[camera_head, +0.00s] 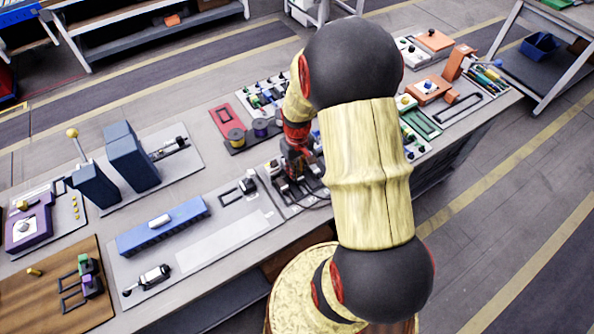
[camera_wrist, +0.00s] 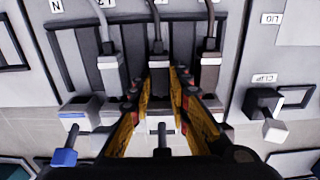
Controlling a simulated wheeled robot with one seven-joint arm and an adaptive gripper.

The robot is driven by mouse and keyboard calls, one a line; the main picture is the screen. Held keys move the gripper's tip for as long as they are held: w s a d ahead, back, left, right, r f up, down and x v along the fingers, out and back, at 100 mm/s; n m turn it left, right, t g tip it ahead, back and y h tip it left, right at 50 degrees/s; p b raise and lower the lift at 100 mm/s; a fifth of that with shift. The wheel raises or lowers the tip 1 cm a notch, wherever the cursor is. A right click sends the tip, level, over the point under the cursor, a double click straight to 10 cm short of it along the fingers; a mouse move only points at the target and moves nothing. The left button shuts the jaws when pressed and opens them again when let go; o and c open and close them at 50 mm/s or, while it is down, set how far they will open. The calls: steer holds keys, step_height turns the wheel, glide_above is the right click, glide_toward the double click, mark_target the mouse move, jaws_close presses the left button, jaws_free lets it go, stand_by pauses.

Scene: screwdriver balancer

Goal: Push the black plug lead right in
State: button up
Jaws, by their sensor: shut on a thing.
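My gripper (camera_wrist: 159,84) is shut on the middle one of three plugs in the wrist view. This held plug (camera_wrist: 159,72) has a grey top and a dark lower part, and its lead runs up out of the picture. A grey plug (camera_wrist: 111,73) stands to its left and a brownish-grey plug (camera_wrist: 210,74) to its right, each with its own lead. Which colour name fits the held plug is hard to tell, and how deep it sits in its socket is hidden by the fingers.
A blue-tipped lever (camera_wrist: 65,155) and a black block labelled clip (camera_wrist: 264,103) flank the plugs. A pale bare panel (camera_head: 222,240) lies front left of my gripper.

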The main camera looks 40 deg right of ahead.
jaws_close()
steer(key=o, duration=0.6)
jaws_free()
steer(key=shift+c, duration=0.2)
steer(key=shift+o, duration=0.6)
steer(key=shift+r, duration=0.1)
step_height(320, 180, up, 12)
